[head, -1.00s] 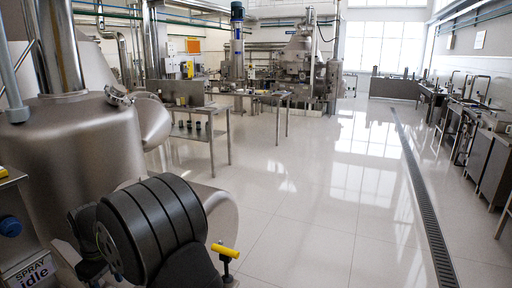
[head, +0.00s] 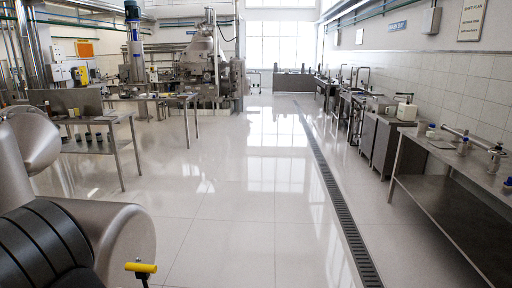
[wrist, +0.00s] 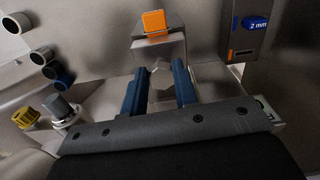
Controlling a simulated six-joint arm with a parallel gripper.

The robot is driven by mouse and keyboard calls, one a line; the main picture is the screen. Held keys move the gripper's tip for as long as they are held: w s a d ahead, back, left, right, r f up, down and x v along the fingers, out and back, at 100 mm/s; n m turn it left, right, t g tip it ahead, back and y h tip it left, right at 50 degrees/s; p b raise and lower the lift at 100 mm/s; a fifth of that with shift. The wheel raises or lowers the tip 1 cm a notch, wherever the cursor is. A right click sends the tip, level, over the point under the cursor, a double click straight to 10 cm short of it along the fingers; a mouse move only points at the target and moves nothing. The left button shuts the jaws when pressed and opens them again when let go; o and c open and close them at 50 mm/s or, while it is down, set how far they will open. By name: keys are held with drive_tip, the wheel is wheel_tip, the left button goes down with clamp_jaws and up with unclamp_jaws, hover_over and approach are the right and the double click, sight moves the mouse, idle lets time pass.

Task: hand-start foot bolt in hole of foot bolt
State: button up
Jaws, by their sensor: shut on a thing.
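In the wrist view my gripper (wrist: 159,74) shows as two blue fingers with a pale metal piece (wrist: 162,72) between their tips. I take this piece as the foot bolt; its outline merges with the pale metal behind it. The fingers stand apart at its width. Just beyond the tips is a steel block with an orange piece (wrist: 153,22) on its face. The hole for the foot bolt cannot be made out. The head view shows neither my gripper nor the bolt.
Near my wrist are a box with a blue "2 mm" label (wrist: 257,22), a yellow knob (wrist: 25,115) and a grey-capped fitting (wrist: 60,107). In the head view, a dark ribbed drum (head: 45,240) and yellow handle (head: 140,267) are close; a steel bench (head: 455,180) stands right. The middle floor is clear.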

drive_tip(key=shift+s+m, duration=0.1)
drive_tip(key=shift+m, duration=1.3)
drive_tip(key=shift+s+m, duration=0.1)
drive_tip(key=shift+m, duration=1.1)
drive_tip(key=shift+s+a+r+m, duration=0.1)
drive_tip(key=shift+m, duration=1.6)
clamp_jaws()
drive_tip(key=o, duration=1.1)
unclamp_jaws()
wheel_tip(320, 180, up, 21)
drive_tip(key=shift+r, duration=0.15)
